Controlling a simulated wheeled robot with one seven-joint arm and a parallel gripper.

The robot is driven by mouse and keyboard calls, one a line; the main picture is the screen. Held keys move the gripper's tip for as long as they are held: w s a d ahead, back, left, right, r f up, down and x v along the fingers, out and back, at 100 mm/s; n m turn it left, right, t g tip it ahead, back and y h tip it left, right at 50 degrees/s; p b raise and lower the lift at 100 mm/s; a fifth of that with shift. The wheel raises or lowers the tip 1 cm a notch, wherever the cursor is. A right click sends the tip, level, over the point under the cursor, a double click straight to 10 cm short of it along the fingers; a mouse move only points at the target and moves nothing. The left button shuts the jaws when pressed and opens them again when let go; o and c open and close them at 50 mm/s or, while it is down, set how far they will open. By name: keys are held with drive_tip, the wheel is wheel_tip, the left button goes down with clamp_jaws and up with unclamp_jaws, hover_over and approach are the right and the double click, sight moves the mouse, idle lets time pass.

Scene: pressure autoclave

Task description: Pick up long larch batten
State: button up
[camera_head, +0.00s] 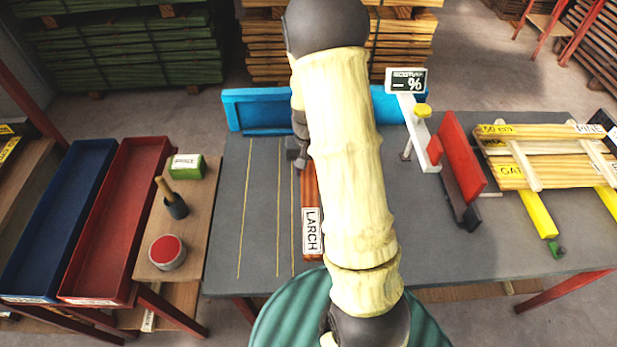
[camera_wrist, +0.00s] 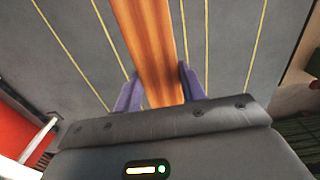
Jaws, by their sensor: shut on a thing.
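The long larch batten (camera_head: 311,218) is a reddish-brown strip with a white LARCH label at its near end. It lies lengthwise along the grey table (camera_head: 262,190), and my arm covers part of it in the head view. In the wrist view the batten (camera_wrist: 148,45) runs up between the two purple fingers. My gripper (camera_wrist: 158,88) is shut on the batten, with one finger at each side. In the head view only a small part of the gripper shows beside my arm. I cannot tell whether the batten is touching the table.
A blue stop (camera_head: 262,108) stands at the table's back edge. A meter with a % display (camera_head: 406,80) and a red plate (camera_head: 462,155) stand to the right, by a pine rack (camera_head: 520,172). Blue (camera_head: 60,215) and red (camera_head: 120,215) trays lie left. Yellow lines mark the tabletop.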

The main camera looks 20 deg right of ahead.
drive_tip(key=shift+r, duration=0.4)
drive_tip(key=a+f+n, duration=0.1)
drive_tip(key=a+f, duration=0.1)
drive_tip(key=a, duration=0.1)
drive_tip(key=w+a+f+n+p, duration=0.1)
drive_tip(key=a+f+n, duration=0.1)
drive_tip(key=a+f, duration=0.1)
drive_tip(key=w+a+f+n, duration=0.1)
drive_tip(key=a+f, duration=0.2)
drive_tip(key=shift+w+a+f+n, duration=0.1)
drive_tip(key=shift+a+n, duration=0.2)
drive_tip(key=shift+a, duration=0.1)
drive_tip(key=shift+d, duration=0.1)
